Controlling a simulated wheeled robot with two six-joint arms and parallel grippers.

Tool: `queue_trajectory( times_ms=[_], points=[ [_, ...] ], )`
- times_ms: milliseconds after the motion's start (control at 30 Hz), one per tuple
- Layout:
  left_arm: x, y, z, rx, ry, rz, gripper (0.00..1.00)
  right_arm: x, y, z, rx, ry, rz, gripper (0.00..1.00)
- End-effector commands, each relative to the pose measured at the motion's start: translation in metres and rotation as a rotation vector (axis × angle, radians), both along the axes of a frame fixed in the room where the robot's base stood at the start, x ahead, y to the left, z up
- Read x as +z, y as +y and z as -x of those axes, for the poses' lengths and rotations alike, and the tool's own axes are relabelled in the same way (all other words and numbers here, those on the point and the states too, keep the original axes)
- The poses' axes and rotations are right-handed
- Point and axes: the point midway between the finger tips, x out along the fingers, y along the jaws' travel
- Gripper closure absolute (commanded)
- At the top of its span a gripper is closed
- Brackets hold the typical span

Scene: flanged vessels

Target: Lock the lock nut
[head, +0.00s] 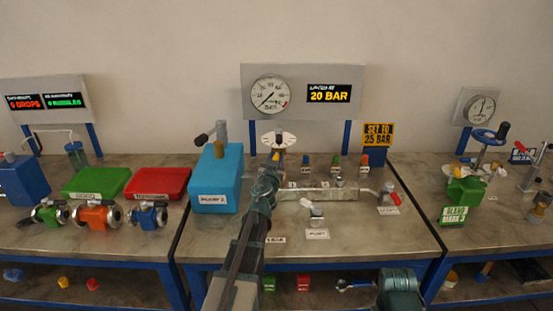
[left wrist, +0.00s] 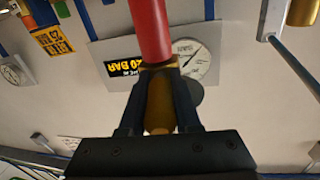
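My left gripper (head: 273,164) is over the middle bench, at the near side of the pipe fixture, below the white disc (head: 279,140). In the left wrist view, the fingers (left wrist: 160,72) lie on both sides of a brass part, with no clear gap. The brass lock nut (left wrist: 159,66) shows as a collar at the fingertips, and a brass cylinder (left wrist: 159,105) runs between the fingers towards the palm. A red cylinder (left wrist: 150,28) extends beyond the collar. In the head view my gripper hides most of this part. My right gripper does not show.
A gauge (head: 270,94) and a 20 BAR display (head: 330,94) stand behind. The blue pump box (head: 215,178) is close on the left. The clear pipe block (head: 320,193) and a small valve (head: 316,215) are on the right.

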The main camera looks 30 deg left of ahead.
Motion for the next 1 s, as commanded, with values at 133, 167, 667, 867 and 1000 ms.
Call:
queue_trajectory(
  times_ms=[133, 167, 667, 867, 1000],
  points=[
    [0.0, -0.0002, 0.0, 0.0, 0.0, 0.0, 1.0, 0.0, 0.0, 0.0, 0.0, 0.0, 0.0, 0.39],
    [0.0, -0.0002, 0.0, 0.0, 0.0, 0.0, 1.0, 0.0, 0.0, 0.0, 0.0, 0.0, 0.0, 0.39],
    [0.0, -0.0003, 0.0001, -0.001, 0.0, 0.0, 1.0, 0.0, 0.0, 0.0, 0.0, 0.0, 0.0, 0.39],
    [0.0, -0.0003, 0.0001, -0.001, 0.0, 0.0, 1.0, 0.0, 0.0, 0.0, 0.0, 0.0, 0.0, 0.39],
    [0.0, -0.0003, 0.0001, -0.001, 0.0, 0.0, 1.0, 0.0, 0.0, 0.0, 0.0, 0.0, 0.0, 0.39]
  ],
)
